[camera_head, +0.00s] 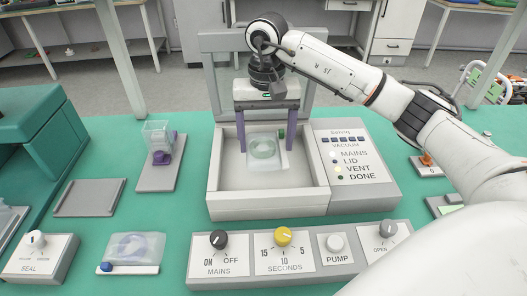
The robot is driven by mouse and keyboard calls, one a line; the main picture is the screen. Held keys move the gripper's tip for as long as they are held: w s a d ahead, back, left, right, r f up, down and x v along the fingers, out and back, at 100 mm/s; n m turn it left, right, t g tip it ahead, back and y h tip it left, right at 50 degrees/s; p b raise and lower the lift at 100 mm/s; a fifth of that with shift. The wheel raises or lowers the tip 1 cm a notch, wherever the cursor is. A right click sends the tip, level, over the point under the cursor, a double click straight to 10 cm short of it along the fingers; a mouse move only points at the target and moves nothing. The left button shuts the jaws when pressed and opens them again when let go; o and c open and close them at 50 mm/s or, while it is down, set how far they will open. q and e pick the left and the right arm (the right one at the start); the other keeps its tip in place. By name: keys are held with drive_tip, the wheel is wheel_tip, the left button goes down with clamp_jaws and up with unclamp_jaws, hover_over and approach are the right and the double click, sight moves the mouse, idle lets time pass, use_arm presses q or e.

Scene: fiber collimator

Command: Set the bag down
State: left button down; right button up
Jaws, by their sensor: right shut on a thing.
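A clear bag (263,149) with a pale round shape in it shows inside the open vacuum chamber (268,207). My right gripper (267,147) reaches in from the right and points down into the chamber. A small green piece shows at the bag's upper right. I cannot tell whether the bag touches the chamber floor. My left gripper is out of view.
The chamber's raised lid (213,75) stands behind my wrist. A control panel (290,255) with knobs lies in front. A second clear bag (133,250) lies at front left. A stand (160,175) with a clear box and an empty grey tray (90,197) are left.

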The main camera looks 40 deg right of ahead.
sight(266, 144)
drive_tip(key=shift+w+f, duration=0.15)
drive_tip(key=shift+f, duration=2.05)
drive_tip(key=o, duration=1.1)
drive_tip(key=shift+f, duration=0.15)
drive_tip(key=shift+c, duration=0.2)
wheel_tip(266, 144, up, 12)
drive_tip(key=shift+r, duration=0.15)
